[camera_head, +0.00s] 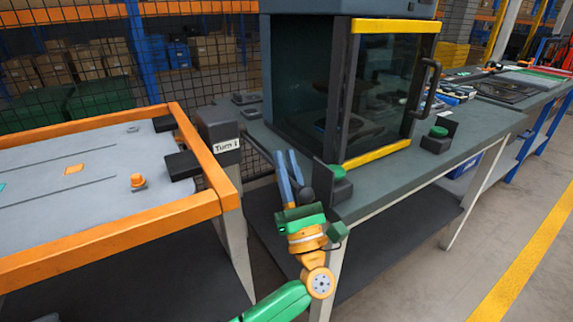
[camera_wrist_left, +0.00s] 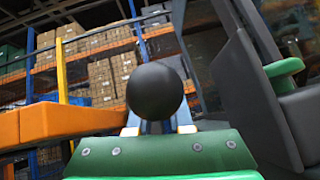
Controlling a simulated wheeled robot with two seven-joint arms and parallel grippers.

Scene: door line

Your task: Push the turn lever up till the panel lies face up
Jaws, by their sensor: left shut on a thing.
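The grey panel (camera_head: 75,178) lies flat, or nearly so, inside an orange frame (camera_head: 120,238) on the left. An orange knob, an orange square and a teal patch show on its upper side. A dark box (camera_head: 219,137) labelled "Turn" stands at the frame's right corner. My left gripper (camera_head: 287,165) has its blue fingers pointing up, right of the frame. It is shut on the black ball knob (camera_wrist_left: 157,90) of the turn lever, which fills the middle of the wrist view between the fingertips. My right gripper is not in view.
A machine cabinet with a yellow-edged glass door (camera_head: 380,95) stands on the grey bench (camera_head: 470,130). Close right of my left gripper is a dark upright plate (camera_head: 324,181) by a green button (camera_head: 337,171). Wire mesh and shelving stand behind.

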